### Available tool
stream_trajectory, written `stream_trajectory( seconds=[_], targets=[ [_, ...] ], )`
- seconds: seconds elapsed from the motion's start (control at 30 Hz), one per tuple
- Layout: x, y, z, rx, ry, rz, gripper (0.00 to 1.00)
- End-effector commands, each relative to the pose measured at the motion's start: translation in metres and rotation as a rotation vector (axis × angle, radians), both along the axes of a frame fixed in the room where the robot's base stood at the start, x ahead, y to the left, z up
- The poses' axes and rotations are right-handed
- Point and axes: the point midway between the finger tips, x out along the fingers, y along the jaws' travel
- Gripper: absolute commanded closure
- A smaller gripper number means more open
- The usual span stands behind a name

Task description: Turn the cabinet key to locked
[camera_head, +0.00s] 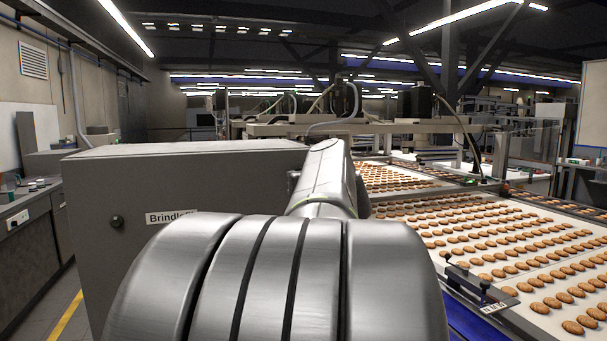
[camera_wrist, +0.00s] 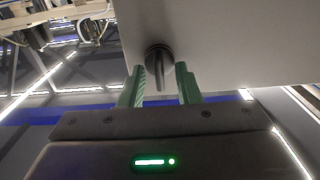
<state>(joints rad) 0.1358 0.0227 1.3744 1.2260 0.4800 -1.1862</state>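The grey cabinet (camera_head: 190,170) stands left of centre in the head view, with a label reading "Brindl..." partly covered by my arm. In the wrist view the cabinet face (camera_wrist: 240,45) fills the upper right. A dark round lock with a key (camera_wrist: 160,62) sits on it, the narrow part of the key pointing down in the picture. My gripper (camera_wrist: 161,80) is open, its two green fingers on either side of the key with a gap showing on both sides. My arm hides the gripper in the head view, and I cannot make out the key there.
A small black knob (camera_head: 117,221) is on the cabinet's left part. A conveyor (camera_head: 475,262) with rows of biscuits runs along the right. A workbench (camera_head: 30,215) stands at the left. A yellow line (camera_head: 66,318) marks the floor between bench and cabinet.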

Motion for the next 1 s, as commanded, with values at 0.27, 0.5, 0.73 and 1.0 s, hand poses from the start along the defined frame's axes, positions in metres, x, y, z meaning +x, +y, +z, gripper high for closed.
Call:
stream_trajectory(
  seconds=[0.27, 0.5, 0.73, 1.0],
  targets=[
    [0.0001, 0.0000, -0.0001, 0.000, 0.000, 0.000, 0.84],
    [0.0000, 0.0000, 0.0000, 0.000, 0.000, 0.000, 1.00],
    [-0.0001, 0.0000, -0.0006, 0.031, 0.009, 0.000, 1.00],
    [0.0000, -0.0005, -0.0013, 0.175, 0.054, 0.000, 1.00]
  ],
)
